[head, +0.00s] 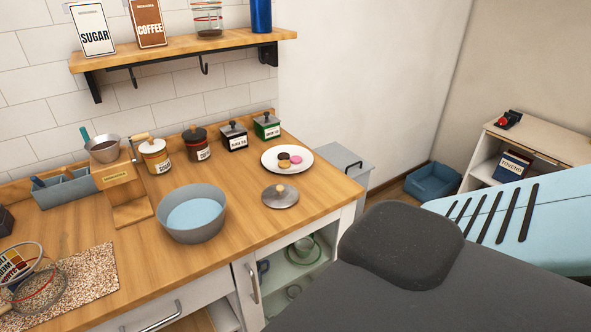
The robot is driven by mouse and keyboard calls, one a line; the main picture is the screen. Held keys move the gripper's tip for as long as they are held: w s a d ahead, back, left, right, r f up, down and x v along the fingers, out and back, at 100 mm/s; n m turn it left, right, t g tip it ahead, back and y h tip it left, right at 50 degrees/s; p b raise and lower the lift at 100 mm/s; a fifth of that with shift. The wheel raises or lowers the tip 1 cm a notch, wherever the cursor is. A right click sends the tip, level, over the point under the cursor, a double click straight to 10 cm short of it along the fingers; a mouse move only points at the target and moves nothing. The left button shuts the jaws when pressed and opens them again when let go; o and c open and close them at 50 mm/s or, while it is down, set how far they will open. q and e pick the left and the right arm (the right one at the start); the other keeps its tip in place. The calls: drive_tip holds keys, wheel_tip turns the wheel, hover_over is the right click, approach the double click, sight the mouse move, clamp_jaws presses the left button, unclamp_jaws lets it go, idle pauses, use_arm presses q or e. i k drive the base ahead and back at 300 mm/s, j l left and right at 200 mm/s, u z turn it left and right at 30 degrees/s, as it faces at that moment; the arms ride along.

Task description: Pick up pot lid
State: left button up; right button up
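The pot lid (280,196) is a round, grey metal lid with a small light-brown knob on top. It lies flat, knob up, on the wooden counter (240,240) near its right front edge. It sits to the right of a grey pot (190,235) with a pale blue inside, and a gap of bare counter lies between them. Nothing covers the lid. Neither of my grippers is in view.
A white plate (287,168) with several cookies stands just behind the lid. Several labelled jars (234,137) line the wall. A shelf (185,48) hangs above. A dark grey padded shape (400,245) fills the lower right foreground, beside a light blue slotted panel (500,215).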

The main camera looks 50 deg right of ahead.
sight(278, 196)
drive_tip(key=k+l, duration=0.15)
drive_tip(key=l, duration=0.2)
drive_tip(key=k+l, duration=0.1)
drive_tip(key=l, duration=0.2)
drive_tip(key=k+l, duration=0.15)
drive_tip(key=l, duration=0.2)
drive_tip(key=k+l, duration=0.1)
drive_tip(key=l, duration=0.2)
